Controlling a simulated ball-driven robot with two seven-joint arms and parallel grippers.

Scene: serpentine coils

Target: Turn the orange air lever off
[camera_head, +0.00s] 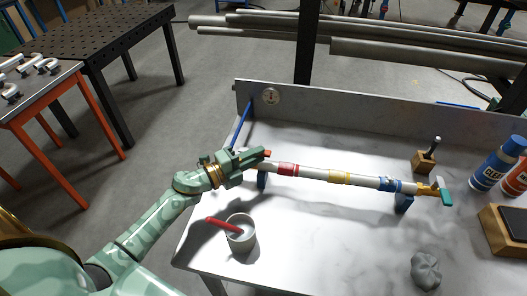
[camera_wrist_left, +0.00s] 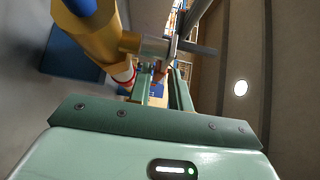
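A white pipe (camera_head: 312,173) with red, yellow and blue bands lies raised over the marble-topped bench. The orange lever (camera_head: 267,153) shows as a small piece at the pipe's left end, mostly hidden by my left gripper (camera_head: 254,161). In the left wrist view a brass valve body (camera_wrist_left: 95,30) fills the upper left. The two green fingers of my left gripper (camera_wrist_left: 163,92) stand apart there, with a small orange-red part seen between or beyond them; contact is unclear. A green lever (camera_head: 445,191) sits on the brass valve at the pipe's right end. My right gripper is not in view.
A cup (camera_head: 241,240) with a red-handled tool stands just below my left gripper. A grey lump (camera_head: 426,270), a wooden block (camera_head: 424,162) and a blue bottle (camera_head: 497,165) stand to the right. The bench's front middle is clear. A low wall (camera_head: 350,125) runs behind.

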